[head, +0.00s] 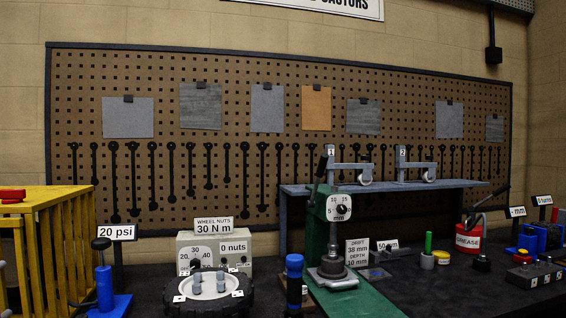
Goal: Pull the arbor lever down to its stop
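The green arbor press (321,232) stands right of the picture's middle on the dark bench. Its dark lever (318,180) points up from the head, leaning slightly right, with its tip above the press. A white dial (339,207) marked mm sits on the front of the head. Below it, a dark ram reaches down to a round grey piece (332,267) over the green base (348,297). I cannot tell whether the ram touches it. Neither of my grippers is in this view.
A blue-and-black upright tool (294,281) stands just left of the press. A round dark fixture (209,296) lies farther left. A sign (357,250) reading shaft 38 mm, depth 10 mm stands right. A blue-grey shelf (440,185) with two castors is behind.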

